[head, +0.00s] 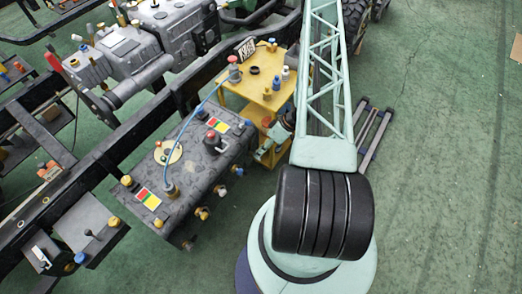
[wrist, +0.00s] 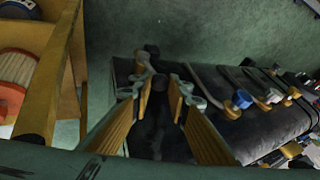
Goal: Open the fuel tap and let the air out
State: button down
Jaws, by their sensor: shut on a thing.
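The grey fuel tank (head: 185,190) lies at the left in the head view, with caps and red-yellow-green labels on top. Several small taps with coloured knobs line its lower right side, one with a blue knob (head: 238,171). In the wrist view the dark tank (wrist: 215,75) fills the middle, with a blue-knobbed tap (wrist: 239,99) to the right of my fingers. My gripper (head: 266,150) is at the tank's right end.
A yellow cart (head: 262,88) with bottles stands close behind my gripper; its frame (wrist: 62,70) is at the left in the wrist view. A blue hose (head: 180,125) arches over the tank. Dark chassis rails (head: 110,130) run behind. Green floor is free at the right.

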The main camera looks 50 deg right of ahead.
jog(key=c, duration=2.5)
grip_release()
jog(key=shift+o, duration=0.2)
jog(key=shift+r, duration=0.1)
jog(key=v, duration=1.1)
jog(key=shift+s+d+r, duration=0.15)
jog(key=shift+s+r, duration=0.05)
jog(key=shift+r, duration=0.1)
jog(key=shift+r, duration=0.1)
